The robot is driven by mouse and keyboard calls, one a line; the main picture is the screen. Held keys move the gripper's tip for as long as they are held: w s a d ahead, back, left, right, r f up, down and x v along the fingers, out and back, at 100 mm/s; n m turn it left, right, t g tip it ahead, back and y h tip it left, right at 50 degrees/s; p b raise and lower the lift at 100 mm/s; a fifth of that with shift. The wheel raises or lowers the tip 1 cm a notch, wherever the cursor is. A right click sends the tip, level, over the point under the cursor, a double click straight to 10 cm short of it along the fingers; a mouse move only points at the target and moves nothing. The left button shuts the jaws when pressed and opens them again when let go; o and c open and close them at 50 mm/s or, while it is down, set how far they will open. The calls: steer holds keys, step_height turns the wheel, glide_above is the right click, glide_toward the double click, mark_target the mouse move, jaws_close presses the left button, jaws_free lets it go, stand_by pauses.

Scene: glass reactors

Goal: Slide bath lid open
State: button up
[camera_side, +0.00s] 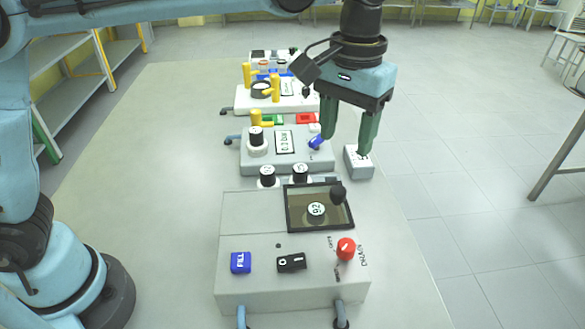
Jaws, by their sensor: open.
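The bath (255,213) is a grey box at the front of the table. Its dark-framed, see-through lid (297,190) lies over the top right part. A black knob (338,194) stands at the lid's right side. A round piece marked 92 (316,209) shows within the frame; I cannot tell how deep it sits. My gripper (343,147) points down with its green fingers spread and nothing held. In the picture it is above and behind the bath, apart from the lid and knob, near a small grey block (358,165).
The bath's front panel has a blue FILL button (241,262), a black switch (291,262) and a red drain knob (346,248). Two black-capped pieces (267,176) (300,173) stand just behind it. A grey unit with a display (284,141) stands farther back. The table's left side is clear.

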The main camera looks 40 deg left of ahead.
mark_target(338, 190)
step_height(338, 190, down, 11)
stand_by(0.5)
steer(key=shift+c, duration=0.5)
jaws_close()
steer(key=shift+a, duration=0.1)
